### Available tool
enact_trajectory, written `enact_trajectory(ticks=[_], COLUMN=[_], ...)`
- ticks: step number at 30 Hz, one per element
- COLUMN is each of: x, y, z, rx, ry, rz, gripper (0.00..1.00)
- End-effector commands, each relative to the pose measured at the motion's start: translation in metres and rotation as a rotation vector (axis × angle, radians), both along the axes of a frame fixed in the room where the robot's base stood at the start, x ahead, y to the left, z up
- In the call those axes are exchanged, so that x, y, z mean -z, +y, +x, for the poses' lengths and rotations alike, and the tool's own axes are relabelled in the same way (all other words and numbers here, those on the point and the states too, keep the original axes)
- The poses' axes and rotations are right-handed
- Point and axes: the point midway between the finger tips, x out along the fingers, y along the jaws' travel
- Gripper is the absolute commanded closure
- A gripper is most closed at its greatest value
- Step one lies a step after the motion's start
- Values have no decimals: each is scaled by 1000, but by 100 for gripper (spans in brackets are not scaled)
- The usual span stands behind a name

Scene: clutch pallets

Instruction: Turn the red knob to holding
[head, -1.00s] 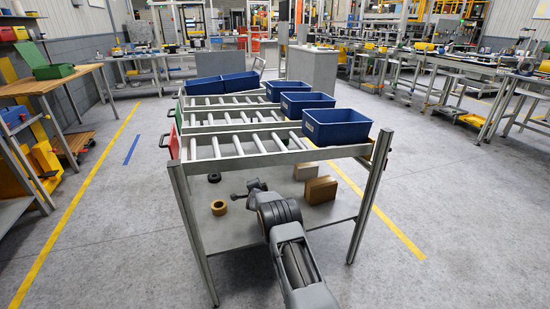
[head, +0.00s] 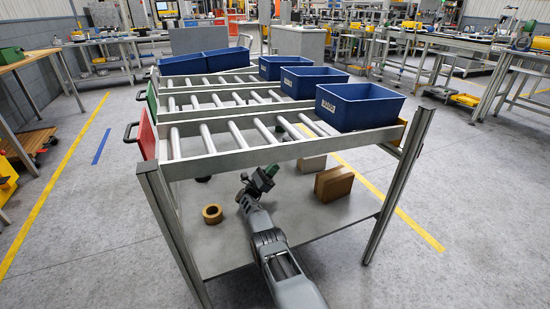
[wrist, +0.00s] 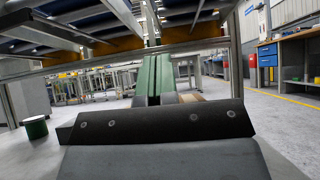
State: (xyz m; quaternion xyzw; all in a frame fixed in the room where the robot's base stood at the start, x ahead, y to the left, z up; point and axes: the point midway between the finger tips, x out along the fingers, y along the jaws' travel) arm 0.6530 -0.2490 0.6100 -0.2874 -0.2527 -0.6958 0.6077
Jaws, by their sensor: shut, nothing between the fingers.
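A red panel with a black handle (head: 147,139) stands at the left end of the nearest roller lane. It is the only clearly red part on the rack, and I cannot make out a separate red knob or any "holding" mark. My gripper (head: 270,170) is below and in front of the nearest lane's front rail, well to the right of the red panel. Its green fingers (wrist: 153,79) are together and empty in the wrist view. The red panel does not show in the wrist view.
The rack has three roller lanes with blue bins (head: 358,105) at their right ends. Its front posts (head: 398,178) flank my arm. A tape roll (head: 212,214) and a cardboard box (head: 334,183) sit on the lower shelf (head: 310,222).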

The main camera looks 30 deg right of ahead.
Motion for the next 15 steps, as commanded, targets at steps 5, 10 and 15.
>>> enact_trajectory(ticks=[5, 10, 15], x=[-30, -52, -75], y=[-22, -45, -62], z=[-3, -6, -8], rx=[1, 2, 0], ry=[-1, 1, 2], rz=[0, 0, -1], gripper=[100, 100, 100])
